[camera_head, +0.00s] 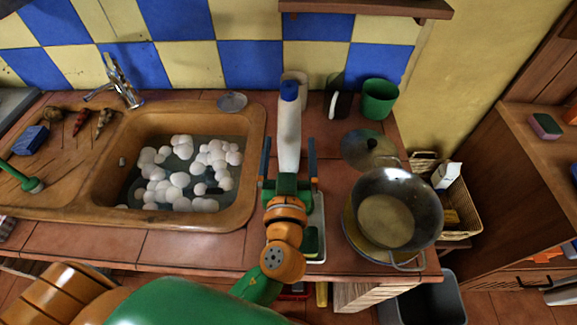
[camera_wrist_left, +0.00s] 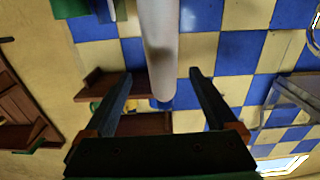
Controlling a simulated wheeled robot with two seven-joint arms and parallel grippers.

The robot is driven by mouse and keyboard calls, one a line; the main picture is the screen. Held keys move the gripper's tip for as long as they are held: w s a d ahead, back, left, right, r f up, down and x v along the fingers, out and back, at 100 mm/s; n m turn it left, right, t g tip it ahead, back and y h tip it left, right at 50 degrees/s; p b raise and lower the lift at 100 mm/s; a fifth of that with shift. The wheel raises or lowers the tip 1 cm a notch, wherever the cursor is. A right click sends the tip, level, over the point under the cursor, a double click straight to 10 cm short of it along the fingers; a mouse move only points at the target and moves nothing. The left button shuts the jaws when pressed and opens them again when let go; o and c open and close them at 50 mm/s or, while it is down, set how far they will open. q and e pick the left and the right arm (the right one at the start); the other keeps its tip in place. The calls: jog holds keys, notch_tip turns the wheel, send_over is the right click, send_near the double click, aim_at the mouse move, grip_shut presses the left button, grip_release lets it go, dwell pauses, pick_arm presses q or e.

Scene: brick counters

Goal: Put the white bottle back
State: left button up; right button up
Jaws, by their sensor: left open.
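The white bottle (camera_head: 288,135) with a blue cap stands upright on the tiled counter, just right of the sink. My left gripper (camera_head: 289,143) is open, with one finger on each side of the bottle and a visible gap to it. The gripper's green body hides the bottle's foot. In the left wrist view the bottle (camera_wrist_left: 160,45) shows upside down, its capped end between the two spread fingers (camera_wrist_left: 160,77). I cannot tell how deep it sits between them. My right gripper is not in view.
The sink (camera_head: 256,150) with water and white foam is at left. A green cup (camera_head: 379,98), a dark item (camera_head: 338,98) and a pale container (camera_head: 295,76) stand behind the bottle. A pan (camera_head: 397,208) and wicker basket (camera_head: 465,205) are at right. A shelf (camera_head: 380,8) hangs above.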

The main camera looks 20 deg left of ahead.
pick_arm(q)
jog(key=b+v, duration=0.1)
jog(key=v, duration=0.4)
jog(key=shift+s, duration=0.2)
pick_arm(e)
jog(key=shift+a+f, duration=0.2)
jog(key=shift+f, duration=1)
